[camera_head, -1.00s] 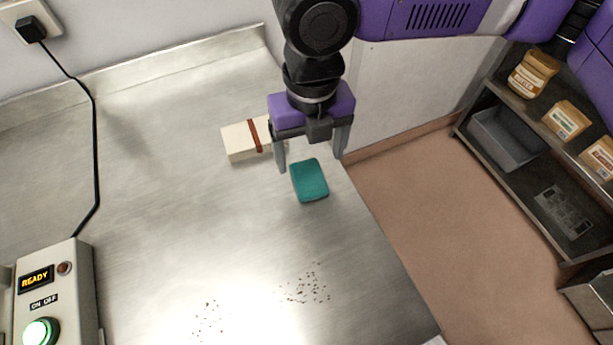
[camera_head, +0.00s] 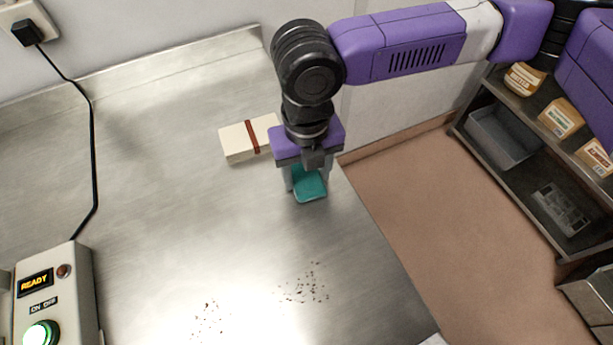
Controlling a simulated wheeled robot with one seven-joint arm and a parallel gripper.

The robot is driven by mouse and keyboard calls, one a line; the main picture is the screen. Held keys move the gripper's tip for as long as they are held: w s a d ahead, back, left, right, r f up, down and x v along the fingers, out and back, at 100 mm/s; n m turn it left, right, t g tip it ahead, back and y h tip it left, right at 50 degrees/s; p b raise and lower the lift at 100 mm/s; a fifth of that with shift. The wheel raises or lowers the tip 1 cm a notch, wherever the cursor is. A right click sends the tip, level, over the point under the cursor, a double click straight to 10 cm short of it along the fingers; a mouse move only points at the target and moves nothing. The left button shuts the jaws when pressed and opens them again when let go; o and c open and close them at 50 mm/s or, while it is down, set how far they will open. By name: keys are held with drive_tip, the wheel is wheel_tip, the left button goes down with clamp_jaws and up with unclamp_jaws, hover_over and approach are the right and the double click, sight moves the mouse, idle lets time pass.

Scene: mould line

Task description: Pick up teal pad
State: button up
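The teal pad (camera_head: 310,190) lies flat on the steel worktop near its right edge, its far part hidden under my gripper. My gripper (camera_head: 308,178) points down over the pad, with one finger along the pad's left side and the other along its right. The fingers appear closed against both sides of the pad. The pad looks to be still resting on the worktop.
A cream block with a brown band (camera_head: 238,142) lies just left of my gripper. Dark crumbs (camera_head: 305,285) are scattered on the worktop (camera_head: 170,220). A control box (camera_head: 60,300) stands at lower left. A shelf with labelled tubs (camera_head: 560,118) is at right.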

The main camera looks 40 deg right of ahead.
sight(306, 177)
drive_tip(key=c, duration=0.4)
drive_tip(key=shift+r, duration=0.1)
drive_tip(key=shift+c, duration=0.2)
wheel_tip(306, 177, up, 20)
drive_tip(key=shift+p, duration=0.35)
